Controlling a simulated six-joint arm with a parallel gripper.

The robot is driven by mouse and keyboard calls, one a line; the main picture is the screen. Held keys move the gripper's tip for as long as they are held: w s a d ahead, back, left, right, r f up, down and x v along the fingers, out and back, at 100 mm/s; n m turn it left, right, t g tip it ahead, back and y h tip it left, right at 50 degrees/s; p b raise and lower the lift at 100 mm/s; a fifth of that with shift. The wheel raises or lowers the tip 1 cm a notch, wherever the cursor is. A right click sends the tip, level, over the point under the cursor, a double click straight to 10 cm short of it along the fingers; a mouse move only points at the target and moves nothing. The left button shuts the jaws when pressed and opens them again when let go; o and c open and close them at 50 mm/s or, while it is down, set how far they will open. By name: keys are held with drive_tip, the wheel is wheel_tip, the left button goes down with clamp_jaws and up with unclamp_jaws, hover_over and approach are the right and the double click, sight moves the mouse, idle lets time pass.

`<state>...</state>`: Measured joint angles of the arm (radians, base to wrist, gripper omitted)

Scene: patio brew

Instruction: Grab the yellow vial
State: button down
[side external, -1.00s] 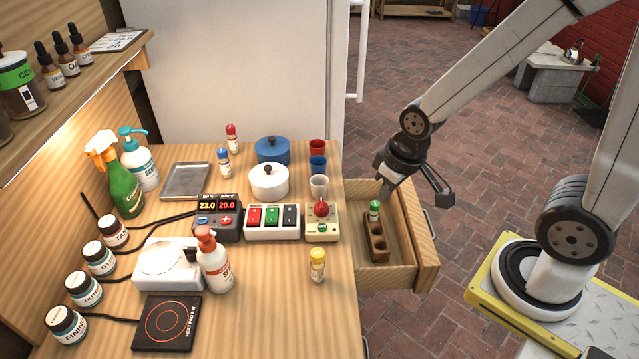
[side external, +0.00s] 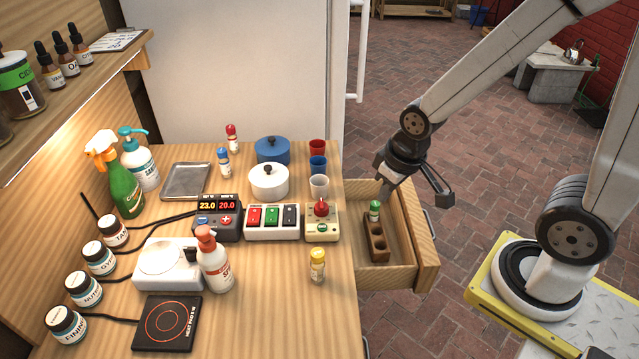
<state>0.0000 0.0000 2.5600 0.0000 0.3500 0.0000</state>
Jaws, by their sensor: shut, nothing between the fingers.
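The yellow vial (side external: 317,266) has a yellow cap and a pale label. It stands upright on the wooden counter near its right edge, in front of the red-knobbed box. My gripper (side external: 383,192) is above the open drawer, to the right of the vial and well apart from it. It is shut and empty. The fingertips are small in this view.
The open drawer (side external: 427,255) holds a wooden rack (side external: 378,245) with a green-capped vial (side external: 375,211). Bare counter surrounds the yellow vial.

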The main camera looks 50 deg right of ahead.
drive_tip(key=shift+c, duration=1.4)
unclamp_jaws()
drive_tip(key=w+d+f+n+t, duration=0.2)
drive_tip(key=w+d+n+t, duration=0.1)
drive_tip(key=w, duration=0.3)
drive_tip(key=a+f+n+y, duration=0.1)
drive_tip(key=a+n+y, duration=0.1)
drive_tip(key=n, duration=0.1)
drive_tip(key=w+a+f+n+y, duration=0.1)
drive_tip(key=a+f+n+y, duration=0.1)
drive_tip(key=n, duration=0.1)
drive_tip(key=w+a+f+n+t+y, duration=0.1)
drive_tip(key=a+f+n+y, duration=0.1)
drive_tip(key=y, duration=0.1)
drive_tip(key=shift+f+n, duration=0.15)
drive_tip(key=shift+n, duration=0.25)
drive_tip(key=s+a+n+g+y, duration=0.1)
drive_tip(key=y, duration=0.1)
drive_tip(key=s+a+n+g+y, duration=0.1)
drive_tip(key=s, duration=0.1)
drive_tip(key=s+a+n+g+y, duration=0.1)
drive_tip(key=s+y, duration=0.1)
drive_tip(key=shift+s+a+f+y, duration=0.1)
drive_tip(key=shift+a+f+y, duration=0.05)
drive_tip(key=shift+a+y, duration=0.2)
drive_tip(key=shift+s+a+y, duration=0.15)
drive_tip(key=shift+s+y, duration=0.1)
drive_tip(key=shift+s, duration=0.05)
drive_tip(key=shift+g, duration=0.3)
